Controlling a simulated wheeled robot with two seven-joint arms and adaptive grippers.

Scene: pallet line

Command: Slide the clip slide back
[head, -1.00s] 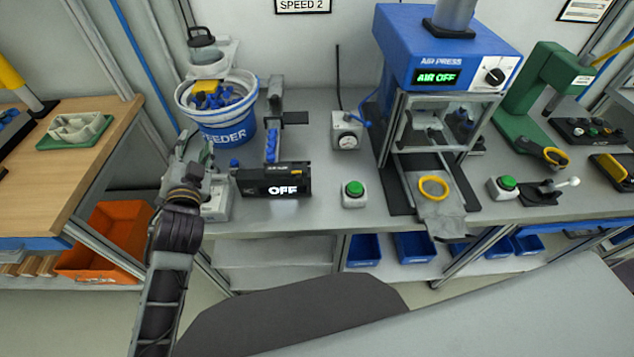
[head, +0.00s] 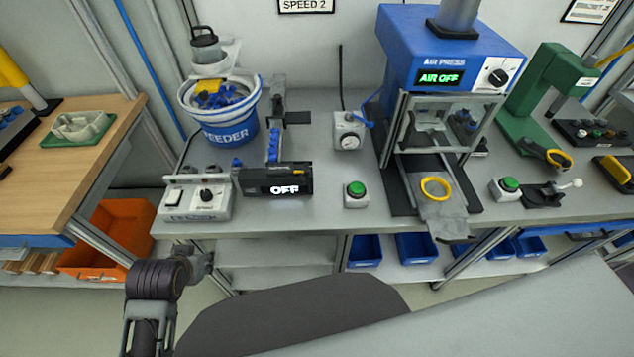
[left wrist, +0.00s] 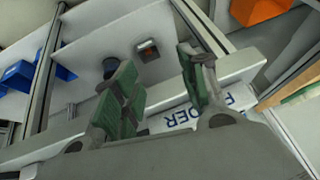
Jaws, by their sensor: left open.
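No part is marked as the clip slide. A sliding plate (head: 440,212) with a yellow ring (head: 435,189) on it sticks out in front of the air press (head: 447,60). A narrow track with blue clips (head: 273,148) runs from beside the feeder bowl (head: 217,122) to a black unit (head: 285,182) reading OFF. My left gripper (head: 198,262) is below the bench's front edge, in front of the feeder control box (head: 195,200), apart from all these. In the left wrist view its green-padded fingers (left wrist: 160,72) are apart and empty. My right gripper is out of view.
A green button box (head: 355,194) and a dial box (head: 348,131) stand between feeder and press. Another green button (head: 508,186) is right of the press. Blue bins (head: 365,248) sit on the shelf below. An orange bin (head: 118,235) is at left.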

